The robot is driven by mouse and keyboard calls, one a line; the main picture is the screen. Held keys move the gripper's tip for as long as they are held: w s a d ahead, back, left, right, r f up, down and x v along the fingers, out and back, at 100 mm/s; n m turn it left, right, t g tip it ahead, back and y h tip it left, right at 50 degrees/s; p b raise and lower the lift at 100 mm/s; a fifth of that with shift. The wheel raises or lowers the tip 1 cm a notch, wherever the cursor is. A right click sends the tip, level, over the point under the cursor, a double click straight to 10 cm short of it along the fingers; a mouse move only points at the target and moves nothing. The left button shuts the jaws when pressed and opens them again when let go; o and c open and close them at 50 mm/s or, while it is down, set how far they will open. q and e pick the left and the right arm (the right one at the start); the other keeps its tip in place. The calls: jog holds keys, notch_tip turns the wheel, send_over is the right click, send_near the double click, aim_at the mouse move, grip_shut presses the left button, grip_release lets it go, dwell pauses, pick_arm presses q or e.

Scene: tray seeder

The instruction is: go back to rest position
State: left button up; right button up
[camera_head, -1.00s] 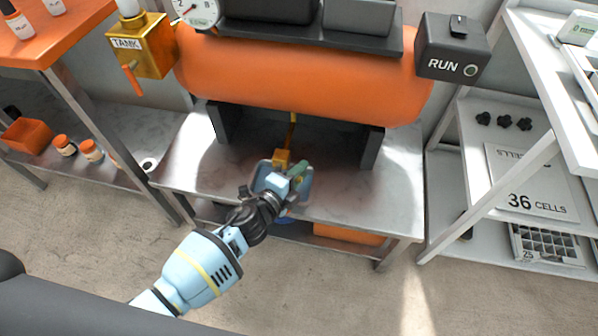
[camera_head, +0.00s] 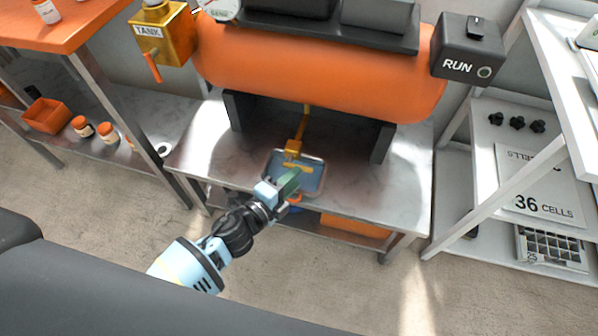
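My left gripper (camera_head: 283,190) is at the front left edge of a shallow grey-blue tray (camera_head: 316,182) on the metal bench. Its pale blue body and greenish fingertips show, but their opening is too small to make out. A brass drain valve (camera_head: 293,148) hangs under the orange tank, with a yellow handle (camera_head: 298,168) over the tray. The gripper appears apart from the valve and covers the tray's near left corner. My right gripper is not in view.
The orange compressor tank (camera_head: 320,75) stands on the bench (camera_head: 225,160), with a RUN box (camera_head: 468,55) at its right end. A gold TANK box (camera_head: 160,40) is at its left. An orange-topped table (camera_head: 65,35) stands left, white shelves (camera_head: 480,200) right. Open floor lies in front.

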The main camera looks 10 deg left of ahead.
pick_arm(q)
jog(key=shift+s, duration=0.15)
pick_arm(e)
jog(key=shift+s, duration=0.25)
